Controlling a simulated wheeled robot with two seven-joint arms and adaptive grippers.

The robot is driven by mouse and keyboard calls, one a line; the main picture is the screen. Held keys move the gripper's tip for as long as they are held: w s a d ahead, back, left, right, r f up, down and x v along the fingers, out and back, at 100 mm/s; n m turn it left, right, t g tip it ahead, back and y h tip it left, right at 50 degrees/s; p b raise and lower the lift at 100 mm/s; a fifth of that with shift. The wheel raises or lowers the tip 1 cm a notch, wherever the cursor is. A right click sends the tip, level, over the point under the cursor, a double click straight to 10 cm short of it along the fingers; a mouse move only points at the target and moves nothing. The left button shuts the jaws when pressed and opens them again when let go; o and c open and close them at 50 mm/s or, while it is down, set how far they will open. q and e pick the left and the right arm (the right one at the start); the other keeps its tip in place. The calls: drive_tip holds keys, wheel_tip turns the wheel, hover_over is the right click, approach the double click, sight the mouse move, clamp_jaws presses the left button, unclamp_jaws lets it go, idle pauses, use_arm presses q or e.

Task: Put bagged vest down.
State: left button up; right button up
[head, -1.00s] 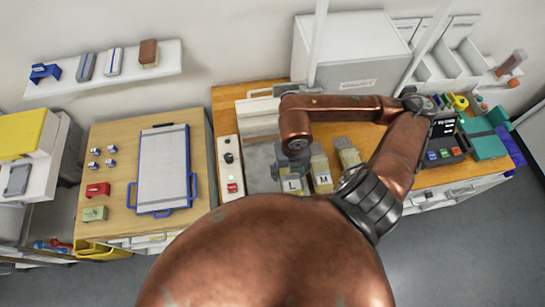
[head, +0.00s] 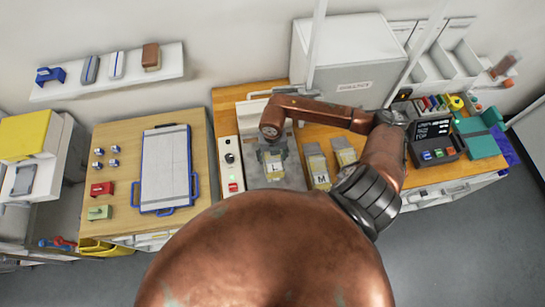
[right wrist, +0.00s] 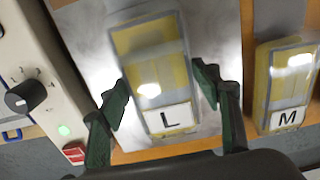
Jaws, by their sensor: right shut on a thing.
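The bagged vest labelled L (head: 276,170) is a clear bag with yellow cloth and a white label. In the right wrist view the bagged vest (right wrist: 155,65) lies between the two green fingers of my right gripper (right wrist: 163,88), which is shut on its sides. In the head view my right gripper (head: 273,152) is over the grey metal plate (head: 290,182), largely hidden by its own arm. The bag is over this plate; I cannot tell whether it touches it. My left gripper is not in view.
A bag labelled M (head: 321,180) and another bag (head: 345,152) stand to the right on the wooden bench. A control strip with a knob and red button (head: 231,165) borders the plate on the left. A dark display unit (head: 433,138) is farther right.

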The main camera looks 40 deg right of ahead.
sight(272, 157)
drive_tip(key=shift+f, duration=0.7)
drive_tip(key=o, duration=1.2)
drive_tip(key=shift+o, duration=0.2)
drive_tip(key=shift+r, duration=0.1)
drive_tip(key=shift+r, duration=0.2)
wheel_tip(272, 157, up, 12)
drive_tip(key=b, duration=0.2)
drive_tip(key=shift+b, duration=0.3)
drive_tip(key=shift+f, duration=0.1)
